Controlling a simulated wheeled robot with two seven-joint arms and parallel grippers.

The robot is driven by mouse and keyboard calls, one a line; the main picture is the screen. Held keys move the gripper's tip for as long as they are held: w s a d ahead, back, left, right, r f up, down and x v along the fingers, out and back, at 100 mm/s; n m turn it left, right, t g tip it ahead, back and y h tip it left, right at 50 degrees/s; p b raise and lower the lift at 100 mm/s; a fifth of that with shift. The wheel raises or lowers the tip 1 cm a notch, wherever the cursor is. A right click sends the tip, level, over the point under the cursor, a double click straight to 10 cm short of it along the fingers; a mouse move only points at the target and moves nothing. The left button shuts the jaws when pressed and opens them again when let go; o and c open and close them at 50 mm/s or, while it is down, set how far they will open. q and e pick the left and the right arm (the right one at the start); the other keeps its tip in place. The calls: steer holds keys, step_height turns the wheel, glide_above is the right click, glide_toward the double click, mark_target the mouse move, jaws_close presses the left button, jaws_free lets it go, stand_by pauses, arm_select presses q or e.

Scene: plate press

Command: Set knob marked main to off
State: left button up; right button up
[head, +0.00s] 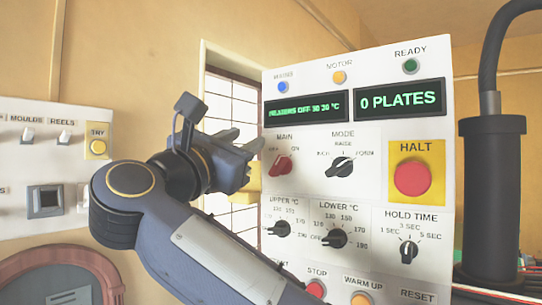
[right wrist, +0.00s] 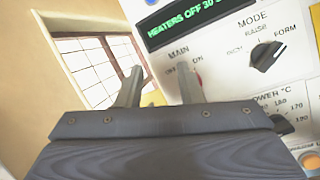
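The main knob (head: 280,165) is red and sits below the MAIN label on the white press panel (head: 375,122), with OFF marked at its upper left and ON at its upper right. It looks tilted toward the upper right, the ON side. My right gripper (head: 249,138) is just left of the knob, fingers apart and empty. In the right wrist view the right gripper (right wrist: 160,68) is open, and only a red sliver of the main knob (right wrist: 199,77) shows beside the right finger. Contact cannot be told. My left gripper is not in view.
The black mode knob (head: 342,167) is right of the main knob. Heater knobs (head: 334,238) and the hold time knob (head: 408,251) sit lower. The red HALT button (head: 412,178) is at the right. Another switch panel (head: 45,165) stands at the left.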

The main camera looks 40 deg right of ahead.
mark_target(275, 166)
steer(key=d+f+m+g+y, duration=0.1)
steer(key=d, duration=0.1)
steer(key=w+d+f+m+g+y+p, duration=0.1)
steer(key=d, duration=0.2)
steer(key=d+f+m+g+p, duration=0.1)
steer(key=d+f+m, duration=0.1)
steer(key=shift+w+d+g+y, duration=0.15)
steer(key=shift+g+y, duration=0.15)
steer(key=shift+y, duration=0.1)
steer(key=shift+c, duration=0.3)
jaws_close()
